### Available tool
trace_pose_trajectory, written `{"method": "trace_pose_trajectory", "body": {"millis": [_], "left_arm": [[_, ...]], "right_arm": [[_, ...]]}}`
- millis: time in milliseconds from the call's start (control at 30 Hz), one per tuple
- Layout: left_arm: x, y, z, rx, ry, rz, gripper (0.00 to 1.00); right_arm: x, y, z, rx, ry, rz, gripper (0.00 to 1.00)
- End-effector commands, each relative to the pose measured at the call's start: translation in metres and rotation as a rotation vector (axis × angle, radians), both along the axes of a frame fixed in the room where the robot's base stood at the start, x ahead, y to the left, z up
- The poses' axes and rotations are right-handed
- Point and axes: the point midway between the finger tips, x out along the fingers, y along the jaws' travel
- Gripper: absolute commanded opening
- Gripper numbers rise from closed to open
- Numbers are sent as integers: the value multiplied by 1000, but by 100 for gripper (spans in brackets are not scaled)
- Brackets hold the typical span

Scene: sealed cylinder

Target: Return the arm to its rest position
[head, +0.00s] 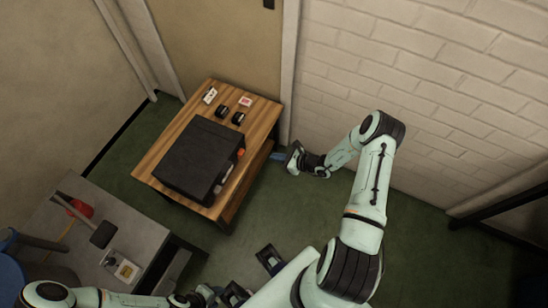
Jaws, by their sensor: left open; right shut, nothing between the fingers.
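My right arm reaches up from the bottom and bends over at the elbow. Its gripper (293,157) is shut and empty, low beside the right side of the wooden table (262,112), in front of the brick wall. My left arm comes in along the bottom edge. Its gripper (251,277) is open with nothing seen between the fingers, over the green floor near the bottom middle. It is partly hidden by my pale arm parts. No cylinder can be made out.
A large black box (195,160) stands on the wooden table, with small black items (222,112) and cards (210,95) behind it. A grey table (140,232) at lower left holds a mallet (102,235) and a red item (80,209). Floor (250,225) between is clear.

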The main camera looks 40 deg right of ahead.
Motion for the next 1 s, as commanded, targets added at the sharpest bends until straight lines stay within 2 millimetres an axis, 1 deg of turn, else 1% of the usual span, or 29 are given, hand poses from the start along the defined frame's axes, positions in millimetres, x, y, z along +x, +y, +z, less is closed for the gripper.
{"method": "trace_pose_trajectory", "body": {"millis": [467,567,667,767,800,867,900,967,1000], "left_arm": [[0,0,0,0,0,0,43],[0,0,0,0,0,0,43],[0,0,1,0,0,0,43],[1,0,2,0,-1,0,43],[1,0,3,-1,-2,0,43],[2,0,4,0,-2,0,43],[2,0,5,0,-2,0,43],[3,0,6,0,-3,0,43],[3,0,7,0,-3,0,43]], "right_arm": [[0,0,0,0,0,0,0],[-2,8,-2,-1,11,26,0],[-12,39,-8,-9,53,137,0],[-39,92,-19,-44,127,355,0],[-56,116,-23,-68,160,472,0],[-88,150,-29,-124,210,669,0],[-112,169,-33,-173,236,809,0],[-146,188,-36,-258,259,1013,0],[-167,197,-38,-322,262,1143,0]]}}
